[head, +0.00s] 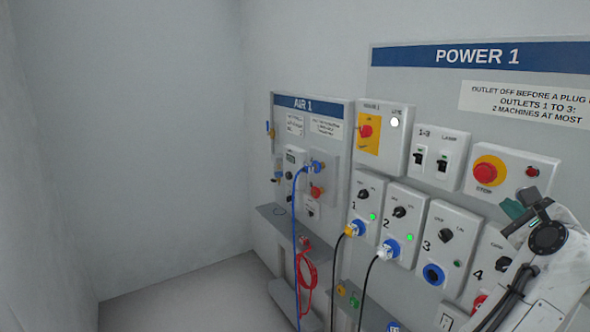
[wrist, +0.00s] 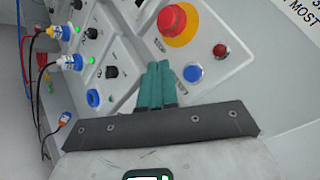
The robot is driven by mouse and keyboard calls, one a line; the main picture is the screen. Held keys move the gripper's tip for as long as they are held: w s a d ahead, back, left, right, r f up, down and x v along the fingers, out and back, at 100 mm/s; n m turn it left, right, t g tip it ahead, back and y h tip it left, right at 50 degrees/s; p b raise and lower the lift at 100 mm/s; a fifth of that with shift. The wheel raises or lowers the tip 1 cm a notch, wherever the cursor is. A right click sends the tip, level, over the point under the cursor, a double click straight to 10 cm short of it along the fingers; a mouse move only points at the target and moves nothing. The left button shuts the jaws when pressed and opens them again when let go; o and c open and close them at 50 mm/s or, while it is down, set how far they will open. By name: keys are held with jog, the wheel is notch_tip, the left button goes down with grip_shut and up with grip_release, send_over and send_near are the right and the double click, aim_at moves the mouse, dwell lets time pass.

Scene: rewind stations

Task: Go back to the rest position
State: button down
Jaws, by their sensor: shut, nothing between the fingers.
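My gripper (head: 520,208) shows at the right of the head view, in front of the POWER 1 panel (head: 420,66), with its green fingers near the STOP box (head: 510,176). In the wrist view the green fingers (wrist: 157,84) are together and empty. They point toward the panel, below the red STOP button (wrist: 178,22). I cannot tell the exact gap between the fingertips and the panel. My white arm covers part of outlet 4 in the head view.
Outlets 1 and 2 hold a yellow plug (head: 353,230) and a white plug (head: 386,251), with green lamps lit. Outlet 3 (head: 433,274) is empty. The AIR 1 panel (head: 312,104) has a blue hose (head: 296,240) hanging. Floor (head: 200,300) at left is clear.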

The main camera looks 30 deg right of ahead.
jog(key=w+a+f+n+g+y, duration=0.15)
jog(key=a+f+n+y, duration=0.25)
jog(key=a+f+n, duration=0.55)
jog(key=w+a+f+n+g+y, duration=0.1)
jog(key=a+f+n+g+y, duration=0.2)
jog(key=a+f+n, duration=0.65)
jog(key=s+a+f+n+g+y, duration=0.2)
jog(key=s+a+f+n+g, duration=0.2)
jog(key=s+a+f+n, duration=0.3)
jog(key=s+a+f+n+g+y, duration=0.1)
jog(key=s+a+f+n+g, duration=0.2)
jog(key=s+a+f+n, duration=0.4)
jog(key=s+f, duration=0.5)
jog(key=f, duration=0.3)
jog(key=shift+a+n+g+y, duration=0.2)
jog(key=shift+n+g+y, duration=0.1)
jog(key=shift+g+y, duration=0.1)
jog(key=shift+w+f, duration=0.1)
